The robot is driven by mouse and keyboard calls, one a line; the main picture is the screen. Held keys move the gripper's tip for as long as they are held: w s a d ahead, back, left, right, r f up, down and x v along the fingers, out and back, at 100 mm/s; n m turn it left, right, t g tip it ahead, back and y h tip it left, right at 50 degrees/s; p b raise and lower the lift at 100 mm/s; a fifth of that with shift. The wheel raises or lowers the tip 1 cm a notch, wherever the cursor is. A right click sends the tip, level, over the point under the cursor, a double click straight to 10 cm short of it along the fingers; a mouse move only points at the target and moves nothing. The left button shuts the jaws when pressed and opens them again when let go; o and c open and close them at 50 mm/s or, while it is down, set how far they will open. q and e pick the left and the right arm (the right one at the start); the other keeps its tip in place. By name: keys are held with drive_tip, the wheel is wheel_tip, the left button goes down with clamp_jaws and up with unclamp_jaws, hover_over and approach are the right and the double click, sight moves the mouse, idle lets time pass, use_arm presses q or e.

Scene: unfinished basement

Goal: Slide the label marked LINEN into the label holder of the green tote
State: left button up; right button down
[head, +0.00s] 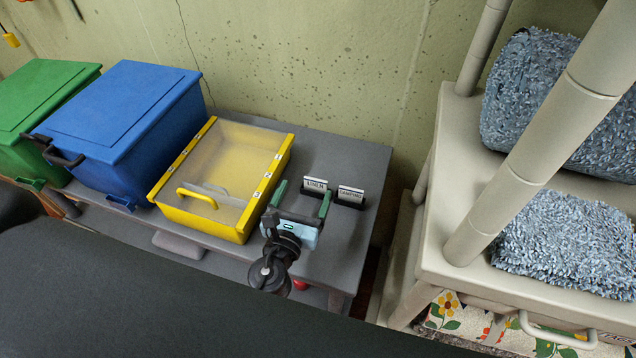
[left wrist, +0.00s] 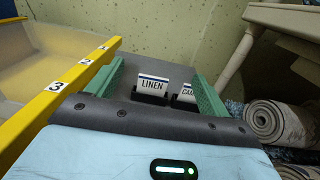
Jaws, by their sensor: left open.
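The LINEN label (head: 315,184) is a white card with a dark top stripe, upright in a black stand on the grey bench. It also shows in the left wrist view (left wrist: 153,85). My left gripper (head: 303,198) is open and empty, its two green fingers pointing towards the label. In the left wrist view the label appears between the fingers, nearer the left one; I cannot tell any contact. The green tote (head: 42,92) stands lidded at the far left, partly behind the blue tote. A small green bracket (head: 32,184) low on its front may be its label holder. My right gripper is not in view.
A second label (head: 350,194) stands in its own stand just right of LINEN. A yellow bin (head: 203,221) with numbered rim and clear lid is left of my gripper. The blue tote (head: 128,117) stands beyond it. A beige shelf (head: 452,160) is at right.

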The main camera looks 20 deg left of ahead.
use_arm(q)
drive_tip(key=b, duration=0.4)
approach(315, 184)
drive_tip(key=shift+w, duration=0.5)
drive_tip(key=shift+f, duration=0.4)
drive_tip(key=shift+w+r, duration=0.45)
drive_tip(key=shift+w, duration=0.05)
drive_tip(key=shift+w+p, duration=0.3)
drive_tip(key=shift+w, duration=3.1)
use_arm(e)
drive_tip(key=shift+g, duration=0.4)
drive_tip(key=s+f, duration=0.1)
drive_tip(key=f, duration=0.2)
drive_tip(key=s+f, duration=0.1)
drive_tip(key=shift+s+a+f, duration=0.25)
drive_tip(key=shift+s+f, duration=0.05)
use_arm(q)
drive_tip(key=c, duration=1.1)
drive_tip(key=shift+o, duration=0.2)
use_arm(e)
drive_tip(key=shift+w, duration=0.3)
